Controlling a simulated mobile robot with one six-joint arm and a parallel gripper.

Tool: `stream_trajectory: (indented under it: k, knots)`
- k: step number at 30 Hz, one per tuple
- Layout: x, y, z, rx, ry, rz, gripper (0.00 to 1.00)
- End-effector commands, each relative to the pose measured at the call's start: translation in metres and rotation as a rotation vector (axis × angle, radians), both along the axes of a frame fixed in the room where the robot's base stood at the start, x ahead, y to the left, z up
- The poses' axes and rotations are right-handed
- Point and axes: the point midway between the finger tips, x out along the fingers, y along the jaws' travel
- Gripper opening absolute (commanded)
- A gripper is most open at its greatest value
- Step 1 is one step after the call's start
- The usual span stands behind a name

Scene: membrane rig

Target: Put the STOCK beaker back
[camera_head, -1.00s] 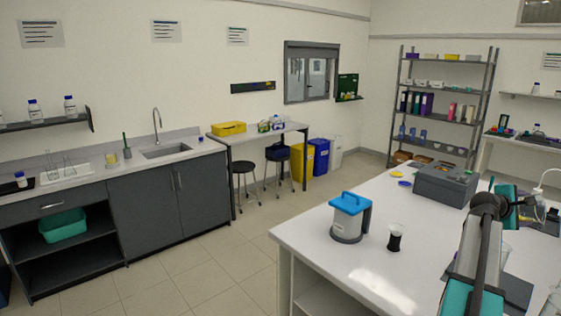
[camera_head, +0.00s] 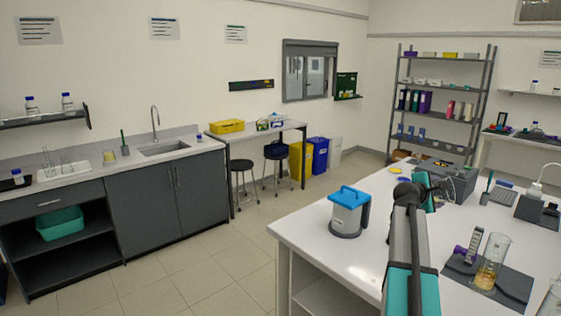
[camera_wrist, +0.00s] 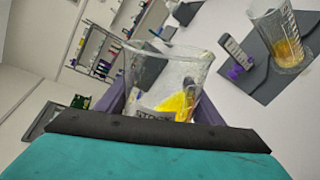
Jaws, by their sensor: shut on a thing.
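My gripper (camera_wrist: 162,108) is shut on a clear glass beaker (camera_wrist: 160,68), its purple fingers on either side of the lower part. The beaker has dark lettering near its base, too small to read; yellow shows in or through its lower glass. In the head view my arm hides most of the gripper and the held beaker. Another glass beaker (camera_head: 490,265) with amber liquid stands on a dark mat (camera_head: 515,284) at the right of the white bench; it also shows in the wrist view (camera_wrist: 284,45).
A purple-and-grey device (camera_head: 468,248) lies beside the amber beaker. A blue-lidded white container (camera_head: 348,214) stands near the bench's left edge. A dark grey instrument (camera_head: 450,178) is at the back. The white bench (camera_head: 350,262) is clear around its front left.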

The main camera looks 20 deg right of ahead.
Motion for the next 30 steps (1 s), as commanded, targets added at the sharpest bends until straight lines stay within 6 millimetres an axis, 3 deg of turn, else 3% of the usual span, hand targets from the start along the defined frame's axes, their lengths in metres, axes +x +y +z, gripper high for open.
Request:
stream_trajectory:
  k: [6, 15, 30]
  knots:
    - [0.048, 0.061, -0.016, 0.0, -0.001, 0.096, 0.29]
    - [0.104, 0.147, -0.036, 0.0, -0.001, 0.234, 0.29]
    - [0.171, 0.31, -0.069, 0.0, -0.001, 0.499, 0.29]
